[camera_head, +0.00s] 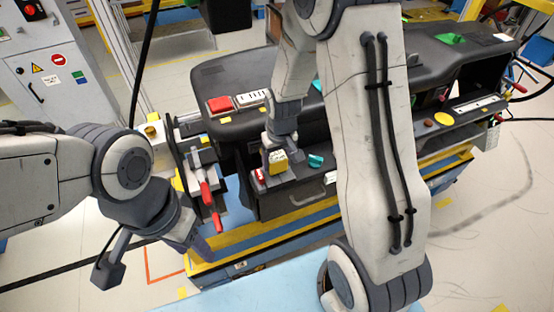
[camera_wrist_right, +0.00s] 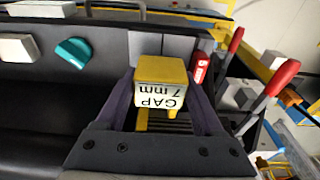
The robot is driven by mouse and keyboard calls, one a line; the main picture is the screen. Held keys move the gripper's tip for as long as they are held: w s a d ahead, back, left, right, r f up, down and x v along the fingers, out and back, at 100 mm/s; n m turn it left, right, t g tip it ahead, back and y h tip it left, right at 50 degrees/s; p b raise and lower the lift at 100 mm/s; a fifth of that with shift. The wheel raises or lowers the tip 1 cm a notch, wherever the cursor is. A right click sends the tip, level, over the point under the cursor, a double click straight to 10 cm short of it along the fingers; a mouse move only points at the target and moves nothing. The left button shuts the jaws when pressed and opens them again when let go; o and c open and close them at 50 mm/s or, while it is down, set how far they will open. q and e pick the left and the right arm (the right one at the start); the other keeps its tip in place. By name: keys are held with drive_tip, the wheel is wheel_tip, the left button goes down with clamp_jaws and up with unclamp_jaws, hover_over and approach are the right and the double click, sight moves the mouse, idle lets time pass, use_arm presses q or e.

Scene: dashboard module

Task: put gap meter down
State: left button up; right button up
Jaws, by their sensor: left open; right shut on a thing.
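The gap meter is a yellow block with a white label reading "GAP 7 mm", seen in the right wrist view (camera_wrist_right: 160,72) and in the head view (camera_head: 277,157). My right gripper (camera_head: 277,152) is shut on it, with a dark finger on each side of the block. The gap meter is over the grey ledge at the front of the black dashboard module (camera_head: 225,75). I cannot tell whether it touches the ledge. My left gripper (camera_head: 201,246) is open and empty, low beside the yellow frame edge at the module's left end.
Red-handled clamps (camera_head: 208,195) stand left of the gap meter. A small red block (camera_head: 259,175) is close by it, and a teal knob (camera_head: 316,161) lies to its right. A red square (camera_head: 220,104) is on the dashboard. A control cabinet (camera_head: 40,75) stands at the back left.

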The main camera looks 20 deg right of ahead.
drive_tip(key=shift+f, duration=0.55)
drive_tip(key=shift+f, duration=0.1)
drive_tip(key=o, duration=1.2)
drive_tip(key=shift+o, duration=0.2)
drive_tip(key=shift+r, duration=0.55)
wheel_tip(320, 180, up, 11)
drive_tip(key=s+b, duration=0.1)
drive_tip(key=shift+s+b, duration=0.35)
drive_tip(key=shift+s, duration=0.05)
